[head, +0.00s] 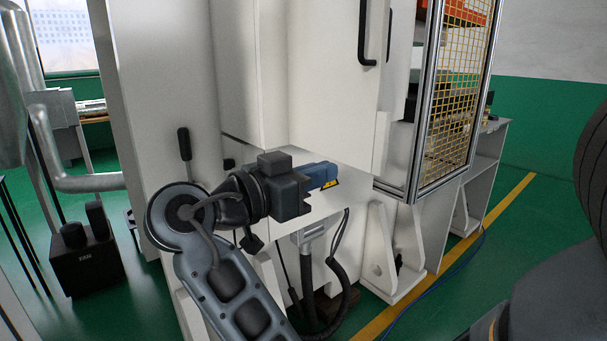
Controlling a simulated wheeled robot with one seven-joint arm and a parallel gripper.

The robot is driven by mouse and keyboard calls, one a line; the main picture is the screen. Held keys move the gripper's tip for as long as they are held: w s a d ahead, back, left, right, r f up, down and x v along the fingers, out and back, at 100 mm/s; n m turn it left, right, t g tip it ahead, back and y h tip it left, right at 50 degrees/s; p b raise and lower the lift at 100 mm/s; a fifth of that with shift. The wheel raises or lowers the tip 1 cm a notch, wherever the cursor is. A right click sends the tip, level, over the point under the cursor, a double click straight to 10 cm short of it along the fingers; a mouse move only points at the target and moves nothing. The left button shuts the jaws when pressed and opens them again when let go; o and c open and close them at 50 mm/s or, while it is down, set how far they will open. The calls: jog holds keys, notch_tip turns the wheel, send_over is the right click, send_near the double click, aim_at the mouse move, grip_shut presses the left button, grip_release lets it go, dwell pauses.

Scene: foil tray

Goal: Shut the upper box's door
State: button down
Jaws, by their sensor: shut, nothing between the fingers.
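The upper box (240,70) is a tall white cabinet body in the upper middle of the head view. Its white door panel (325,90) carries a black bar handle (367,40) near its right side. The panel appears to stand out from the box, but I cannot tell how wide its opening is. My gripper (333,175) is shut and empty, with its blue fingers pointing right. It shows in front of the white machine, low by the panel's bottom edge. I cannot tell whether it touches anything.
A yellow mesh guard in a metal frame (412,150) stands right of the door. White brackets (380,255) and a black hose (345,290) are below. A black lever (184,143) sticks up at left.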

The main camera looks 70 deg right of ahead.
aim_at(368, 158)
jog(key=p+x, duration=0.1)
jog(key=x, duration=0.7)
jog(key=shift+d+p, duration=0.2)
jog(key=shift+p, duration=0.1)
jog(key=shift+s+d, duration=0.1)
jog(key=shift+d, duration=0.05)
